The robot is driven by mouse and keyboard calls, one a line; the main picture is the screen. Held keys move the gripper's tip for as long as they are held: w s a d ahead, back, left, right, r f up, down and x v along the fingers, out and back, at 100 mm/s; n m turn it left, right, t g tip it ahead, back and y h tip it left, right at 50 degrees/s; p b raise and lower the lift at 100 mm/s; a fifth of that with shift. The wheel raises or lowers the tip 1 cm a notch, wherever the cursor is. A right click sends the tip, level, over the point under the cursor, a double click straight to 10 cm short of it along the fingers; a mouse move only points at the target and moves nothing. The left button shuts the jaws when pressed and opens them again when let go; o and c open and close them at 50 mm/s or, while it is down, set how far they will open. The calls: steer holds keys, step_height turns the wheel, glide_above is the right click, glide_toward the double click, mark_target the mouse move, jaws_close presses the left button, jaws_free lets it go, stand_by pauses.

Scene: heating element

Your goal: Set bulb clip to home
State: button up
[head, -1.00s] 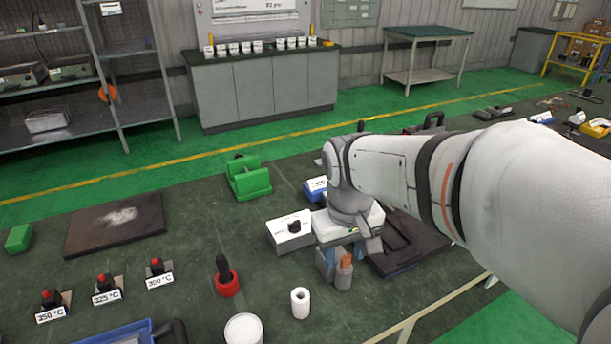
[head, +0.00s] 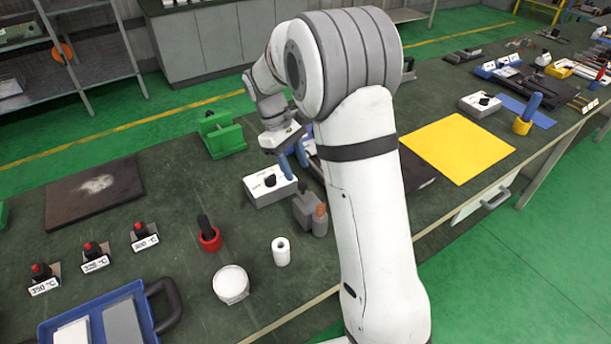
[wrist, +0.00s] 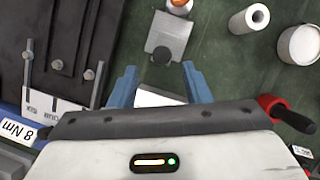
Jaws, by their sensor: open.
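No part is labelled as the bulb clip, so I cannot tell for sure which it is. A small grey block (head: 306,208) with an orange-topped grey cylinder (head: 320,222) beside it stands near the bench's front. In the wrist view a grey block (wrist: 165,38) lies just beyond my fingertips, with the orange-topped cylinder (wrist: 180,6) behind it. A grey box with a black knob (head: 266,190) stands to the left. My gripper (head: 292,163) points down with blue fingers apart; it also shows in the wrist view (wrist: 158,75). A white surface (wrist: 155,98) shows between the fingers, which hold nothing visible.
A white hollow cylinder (head: 281,251), a white round pot (head: 231,284) and a red-collared black tool (head: 209,235) stand in front. A green block (head: 221,136) is behind. A dark plate with bolts (wrist: 50,50) lies beside my gripper. A yellow mat (head: 458,147) is clear.

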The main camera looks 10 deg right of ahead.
mark_target(302, 183)
steer(key=shift+x, duration=2.3)
steer(key=shift+c, duration=0.3)
jaws_close()
